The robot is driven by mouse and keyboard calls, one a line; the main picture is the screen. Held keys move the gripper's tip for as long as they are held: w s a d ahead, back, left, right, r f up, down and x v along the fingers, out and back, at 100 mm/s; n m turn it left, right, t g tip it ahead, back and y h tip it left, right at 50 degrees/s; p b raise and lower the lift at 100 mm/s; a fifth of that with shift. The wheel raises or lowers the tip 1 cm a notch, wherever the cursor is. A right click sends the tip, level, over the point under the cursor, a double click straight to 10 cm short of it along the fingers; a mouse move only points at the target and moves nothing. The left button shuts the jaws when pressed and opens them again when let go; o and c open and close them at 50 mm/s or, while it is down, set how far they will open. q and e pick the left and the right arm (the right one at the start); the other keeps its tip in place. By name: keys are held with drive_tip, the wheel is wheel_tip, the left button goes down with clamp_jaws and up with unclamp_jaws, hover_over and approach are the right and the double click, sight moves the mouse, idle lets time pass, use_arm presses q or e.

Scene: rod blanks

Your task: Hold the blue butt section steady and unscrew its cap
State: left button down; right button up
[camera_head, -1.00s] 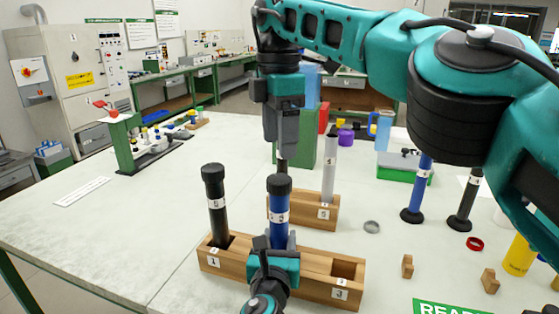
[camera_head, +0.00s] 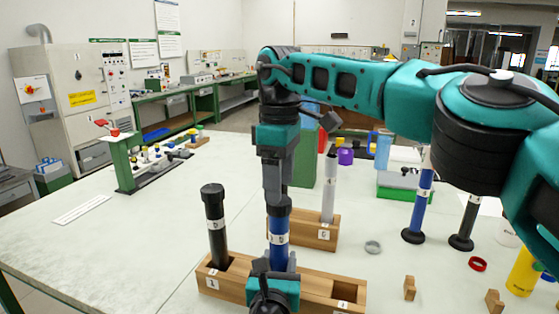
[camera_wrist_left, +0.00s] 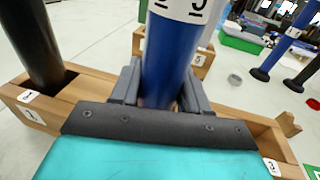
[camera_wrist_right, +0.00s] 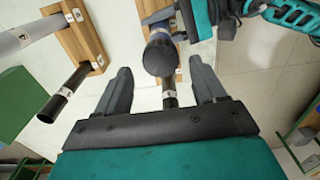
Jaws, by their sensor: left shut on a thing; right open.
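The blue butt section (camera_head: 278,248) stands upright in the front wooden rack (camera_head: 226,280), with a white label band and a black cap (camera_wrist_right: 160,54) on top. My left gripper (camera_wrist_left: 160,100) is shut on its lower part, just above the rack; the gripper is also low in the head view (camera_head: 271,272). My right gripper (camera_head: 278,195) points down from above, right at the cap, and hides part of its top. In the right wrist view its fingers (camera_wrist_right: 160,70) are spread apart, with the cap between and just beyond their tips.
A black rod (camera_head: 214,225) stands left in the same rack; the right-hand slot is empty. A grey rod (camera_head: 329,190) stands in a second rack (camera_head: 318,232) behind. To the right are a blue rod (camera_head: 418,210), a black rod (camera_head: 468,218) and small parts. The table's left is mostly clear.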

drive_tip(key=shift+f, duration=1.85)
drive_tip(key=shift+c, duration=0.5)
